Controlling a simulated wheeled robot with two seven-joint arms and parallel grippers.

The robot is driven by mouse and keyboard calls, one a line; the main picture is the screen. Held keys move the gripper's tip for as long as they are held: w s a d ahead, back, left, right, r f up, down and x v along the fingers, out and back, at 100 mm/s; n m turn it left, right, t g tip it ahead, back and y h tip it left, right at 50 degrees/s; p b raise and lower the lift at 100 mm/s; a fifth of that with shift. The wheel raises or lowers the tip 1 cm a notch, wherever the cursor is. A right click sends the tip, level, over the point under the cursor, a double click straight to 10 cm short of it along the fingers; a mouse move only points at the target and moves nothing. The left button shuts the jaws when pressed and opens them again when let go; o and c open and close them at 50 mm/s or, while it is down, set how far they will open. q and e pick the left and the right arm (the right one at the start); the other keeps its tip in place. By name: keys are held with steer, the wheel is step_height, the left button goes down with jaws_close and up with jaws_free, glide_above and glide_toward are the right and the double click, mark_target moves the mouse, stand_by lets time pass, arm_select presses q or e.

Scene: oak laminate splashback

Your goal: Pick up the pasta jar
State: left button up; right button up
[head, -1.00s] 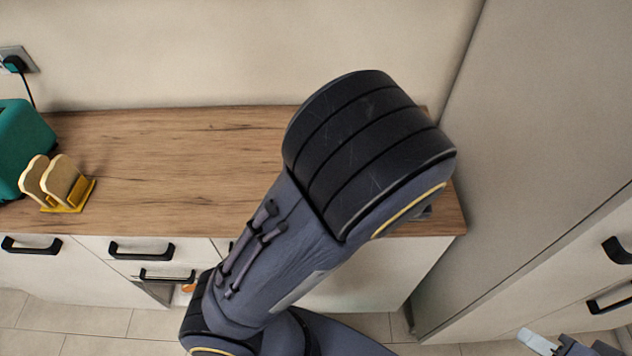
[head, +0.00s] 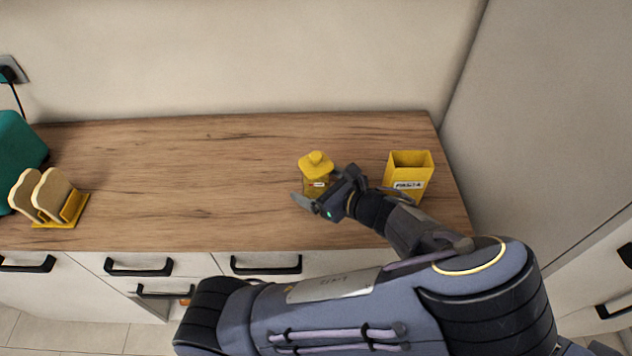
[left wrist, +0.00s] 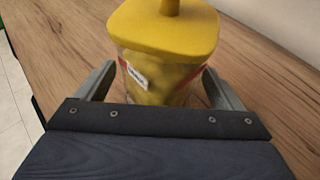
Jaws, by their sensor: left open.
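A jar with a yellow knobbed lid (head: 316,164) stands on the wooden counter; its body looks clear with yellow contents and a small label I cannot read. It also fills the upper middle of the left wrist view (left wrist: 165,35). My left gripper (head: 324,190) is open at the jar's near side, with a finger on each side of its body. In the left wrist view its fingers (left wrist: 160,85) flank the jar below the lid; I cannot tell whether they touch it. A yellow box labelled "PASTA" (head: 408,172) stands to the right, open on top. My right gripper is not in view.
The wooden counter (head: 200,180) is clear left of the jar. A yellow rack with toast slices (head: 50,200) and a green appliance (head: 18,160) stand at the far left. A wall is behind, and a tall cabinet (head: 540,130) stands at the right.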

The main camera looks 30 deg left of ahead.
arm_select(q)
steer(key=shift+a+f, duration=0.15)
steer(key=shift+a, duration=0.15)
steer(key=c, duration=1.1)
steer(key=shift+c, duration=0.7)
